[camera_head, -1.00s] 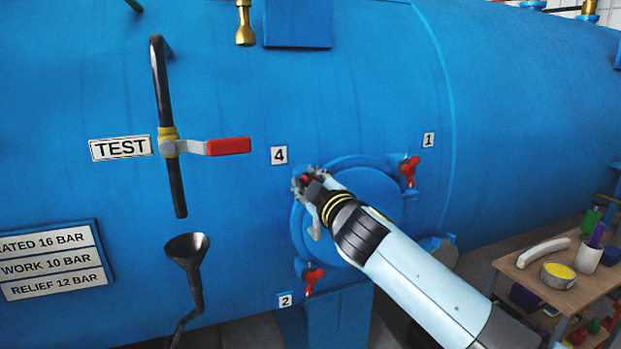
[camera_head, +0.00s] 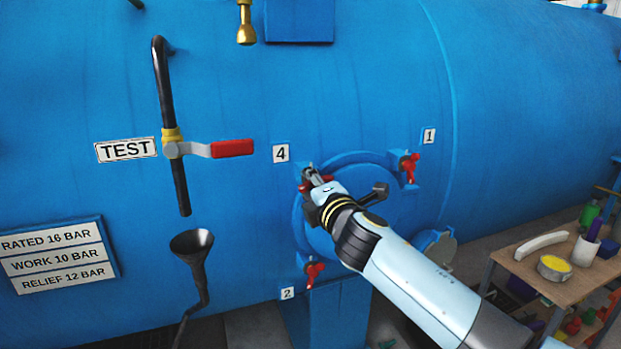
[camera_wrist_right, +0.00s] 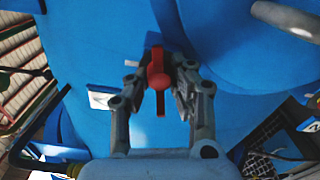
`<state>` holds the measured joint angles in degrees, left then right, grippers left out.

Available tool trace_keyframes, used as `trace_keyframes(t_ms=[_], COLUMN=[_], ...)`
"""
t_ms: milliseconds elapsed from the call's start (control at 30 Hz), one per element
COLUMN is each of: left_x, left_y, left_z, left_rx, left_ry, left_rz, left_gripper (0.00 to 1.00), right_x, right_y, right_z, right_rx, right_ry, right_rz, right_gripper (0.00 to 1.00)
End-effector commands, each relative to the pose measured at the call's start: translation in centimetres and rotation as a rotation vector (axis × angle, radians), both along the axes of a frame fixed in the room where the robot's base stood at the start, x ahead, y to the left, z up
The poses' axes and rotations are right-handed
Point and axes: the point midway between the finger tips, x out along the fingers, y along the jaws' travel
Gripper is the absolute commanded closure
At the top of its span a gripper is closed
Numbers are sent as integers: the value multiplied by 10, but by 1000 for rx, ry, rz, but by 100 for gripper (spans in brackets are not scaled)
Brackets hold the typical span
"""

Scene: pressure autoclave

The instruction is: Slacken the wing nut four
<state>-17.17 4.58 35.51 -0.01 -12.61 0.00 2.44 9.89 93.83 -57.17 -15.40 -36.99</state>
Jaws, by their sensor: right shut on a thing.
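Wing nut four is red (camera_wrist_right: 157,76) and sits beside the 4 label (camera_head: 281,153) at the upper left of the round blue hatch door (camera_head: 375,205). In the head view my right gripper (camera_head: 310,178) covers most of it. In the right wrist view my right gripper (camera_wrist_right: 159,90) has a finger on each side of the red nut and is shut on it. My left gripper is not in view.
Red wing nuts stand at label 1 (camera_head: 408,168) and label 2 (camera_head: 313,274). A red-handled test valve (camera_head: 232,148) and a black funnel (camera_head: 192,243) are to the left. A wooden bench (camera_head: 535,275) with a yellow-filled tin (camera_head: 554,267) stands at right.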

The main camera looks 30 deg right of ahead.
Motion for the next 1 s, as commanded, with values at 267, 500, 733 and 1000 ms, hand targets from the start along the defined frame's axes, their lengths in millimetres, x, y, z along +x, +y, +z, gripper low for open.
trace_keyframes(t_ms=[267,500,733,1000], left_x=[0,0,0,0], left_y=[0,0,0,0], left_z=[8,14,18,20], left_rx=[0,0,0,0], left_ry=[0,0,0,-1], left_rz=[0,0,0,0], left_gripper=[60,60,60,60], right_x=[-1,-1,-1,-2], right_y=[0,-1,-2,-3], right_z=[-3,-4,-6,-7], right_rx=[-253,-465,-628,-742], right_ry=[64,115,155,183], right_rz=[0,1,2,1], right_gripper=[100,100,100,100])
